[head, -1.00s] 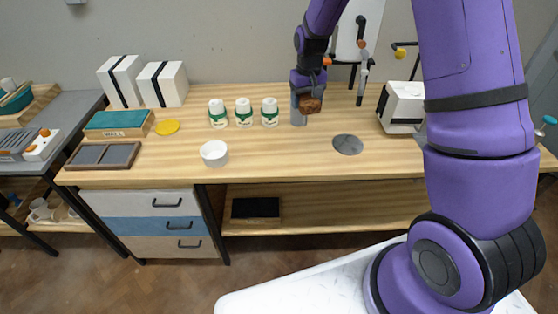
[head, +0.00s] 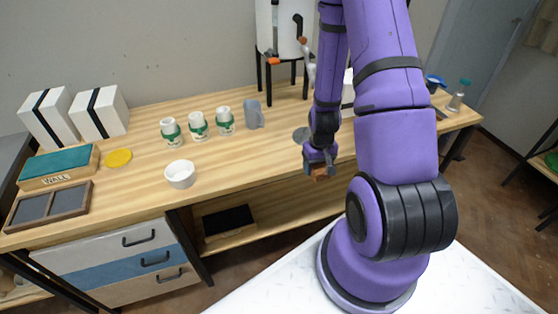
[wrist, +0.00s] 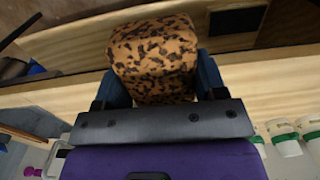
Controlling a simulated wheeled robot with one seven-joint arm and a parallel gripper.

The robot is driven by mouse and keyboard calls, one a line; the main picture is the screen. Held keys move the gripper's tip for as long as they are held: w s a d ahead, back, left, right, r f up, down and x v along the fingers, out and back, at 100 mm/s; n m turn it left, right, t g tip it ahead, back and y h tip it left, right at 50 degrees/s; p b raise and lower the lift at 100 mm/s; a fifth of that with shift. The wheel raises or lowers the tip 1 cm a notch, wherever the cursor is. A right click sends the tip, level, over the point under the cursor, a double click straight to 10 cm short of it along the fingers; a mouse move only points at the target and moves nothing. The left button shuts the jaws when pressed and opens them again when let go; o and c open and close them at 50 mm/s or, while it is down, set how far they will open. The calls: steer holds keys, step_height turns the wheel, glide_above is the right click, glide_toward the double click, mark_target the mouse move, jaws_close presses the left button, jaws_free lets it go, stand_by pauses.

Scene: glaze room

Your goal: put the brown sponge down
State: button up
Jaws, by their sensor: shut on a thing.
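My gripper (head: 320,168) is shut on the brown sponge (wrist: 155,55), which is orange-brown with dark speckles. In the wrist view the sponge sits between the two dark blue fingers. In the head view the sponge (head: 320,173) shows small under the gripper, near the front edge of the wooden table (head: 245,160). I cannot tell whether it is over the tabletop or just in front of its edge.
A white bowl (head: 180,174), several white jars with green bands (head: 198,126) and a grey mug (head: 253,114) stand on the table. A grey disc (head: 301,134) lies behind my gripper. A teal-topped box (head: 58,166) and a yellow disc (head: 117,158) are at left.

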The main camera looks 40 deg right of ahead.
glide_above(279, 161)
steer(key=shift+s+d+f, duration=0.15)
steer(key=shift+s+f, duration=0.1)
steer(key=shift+f, duration=0.5)
steer(key=shift+w+f, duration=0.2)
steer(key=shift+w, duration=0.05)
steer(key=shift+f, duration=1.55)
steer(key=shift+f, duration=0.1)
steer(key=o, duration=1.1)
steer(key=shift+o, duration=0.2)
